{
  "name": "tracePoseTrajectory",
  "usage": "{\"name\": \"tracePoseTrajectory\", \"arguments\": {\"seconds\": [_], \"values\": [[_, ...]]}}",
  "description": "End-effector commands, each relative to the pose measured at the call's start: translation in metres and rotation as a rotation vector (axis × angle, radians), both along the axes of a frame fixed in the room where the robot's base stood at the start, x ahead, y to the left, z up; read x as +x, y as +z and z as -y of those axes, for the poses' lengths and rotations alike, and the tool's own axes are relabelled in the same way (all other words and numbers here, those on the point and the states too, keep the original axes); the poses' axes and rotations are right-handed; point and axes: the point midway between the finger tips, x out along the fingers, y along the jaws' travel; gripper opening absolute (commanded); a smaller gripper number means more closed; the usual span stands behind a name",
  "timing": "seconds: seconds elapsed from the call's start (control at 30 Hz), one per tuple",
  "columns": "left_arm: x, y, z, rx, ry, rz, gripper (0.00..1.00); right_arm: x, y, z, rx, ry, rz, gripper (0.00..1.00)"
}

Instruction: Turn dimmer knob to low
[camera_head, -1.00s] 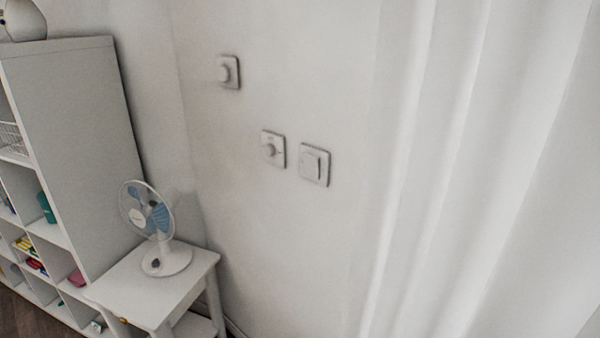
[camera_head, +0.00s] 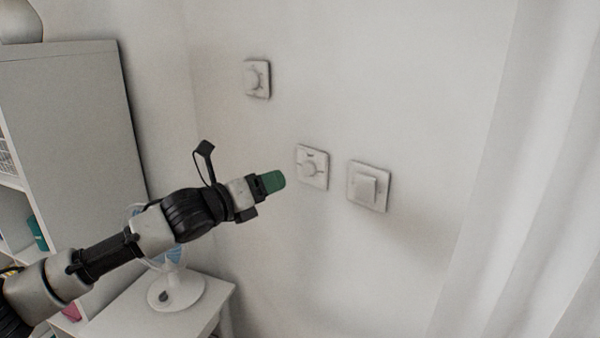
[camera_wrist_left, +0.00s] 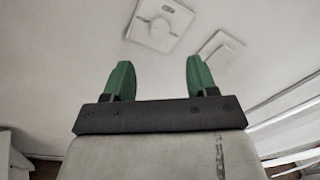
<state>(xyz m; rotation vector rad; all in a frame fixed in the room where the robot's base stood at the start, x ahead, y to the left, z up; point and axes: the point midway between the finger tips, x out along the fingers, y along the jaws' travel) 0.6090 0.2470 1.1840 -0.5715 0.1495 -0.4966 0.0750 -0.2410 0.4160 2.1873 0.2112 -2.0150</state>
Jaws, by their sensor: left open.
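Another round knob (camera_head: 256,78) on a plate is higher up to the left. My right gripper is not in view.
A white fan (camera_head: 175,290) on a small white table (camera_head: 212,298) stands below my left arm, partly hidden by it. A grey shelf unit (camera_head: 75,120) is at the left. A white curtain (camera_head: 530,190) hangs at the right. The wall around the switches is clear.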

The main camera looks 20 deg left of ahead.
Motion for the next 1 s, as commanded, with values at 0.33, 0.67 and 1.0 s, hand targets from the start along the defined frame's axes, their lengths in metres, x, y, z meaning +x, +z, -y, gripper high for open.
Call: {"name": "tracePoseTrajectory", "arguments": {"seconds": [0.33,0.67,1.0], "values": [[0.057,0.003,0.033,-0.005,-0.002,-0.001,0.58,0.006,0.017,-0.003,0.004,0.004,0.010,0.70],[0.080,0.001,0.045,-0.003,-0.001,-0.001,0.58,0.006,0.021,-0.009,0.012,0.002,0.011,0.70],[0.080,0.000,0.045,-0.003,0.000,0.000,0.42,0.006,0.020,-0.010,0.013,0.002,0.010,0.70]]}}
